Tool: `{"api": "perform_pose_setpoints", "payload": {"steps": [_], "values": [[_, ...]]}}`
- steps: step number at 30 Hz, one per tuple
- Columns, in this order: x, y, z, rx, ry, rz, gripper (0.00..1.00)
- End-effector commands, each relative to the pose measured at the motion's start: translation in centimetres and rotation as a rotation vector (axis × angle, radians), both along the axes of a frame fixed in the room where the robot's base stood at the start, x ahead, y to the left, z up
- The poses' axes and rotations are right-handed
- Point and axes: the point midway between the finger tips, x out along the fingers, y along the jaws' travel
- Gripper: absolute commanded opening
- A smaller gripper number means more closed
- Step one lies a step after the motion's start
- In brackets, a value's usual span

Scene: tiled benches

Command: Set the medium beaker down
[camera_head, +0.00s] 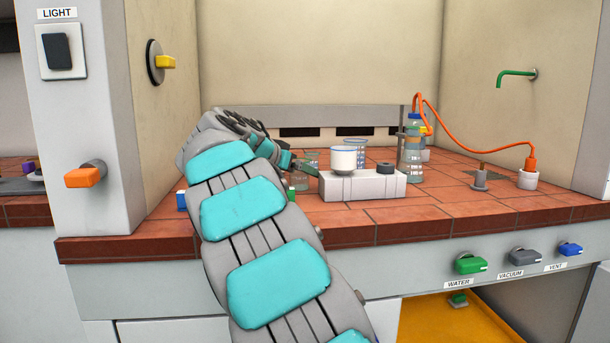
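My arm reaches over the tiled bench, and my gripper (305,166) is small and partly hidden by my arm's wrist. I cannot make out both fingers or whether they are shut on something. Clear glassware (312,156) shows just behind and beside the gripper, and another clear piece (299,181) shows below it. A further clear beaker (355,143) with a bluish rim stands behind the white device. I cannot tell which of these is the medium beaker, or whether one is held.
A white device (385,187) right of the gripper bears a white cup (343,159) and a dark knob. A blue-capped bottle (412,157) with an orange tube (460,118) stands behind its right end. Bare red tiles (430,212) lie in front and right.

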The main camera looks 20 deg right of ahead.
Motion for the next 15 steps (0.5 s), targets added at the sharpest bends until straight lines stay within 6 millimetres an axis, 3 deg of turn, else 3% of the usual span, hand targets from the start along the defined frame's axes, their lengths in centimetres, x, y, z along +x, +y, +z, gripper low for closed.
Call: {"api": "perform_pose_setpoints", "payload": {"steps": [9,15], "values": [[-2.9,5.1,2.8,-0.001,-0.003,-0.001,0.89],[-4.1,7.2,3.9,0.0,0.002,-0.003,0.89]]}}
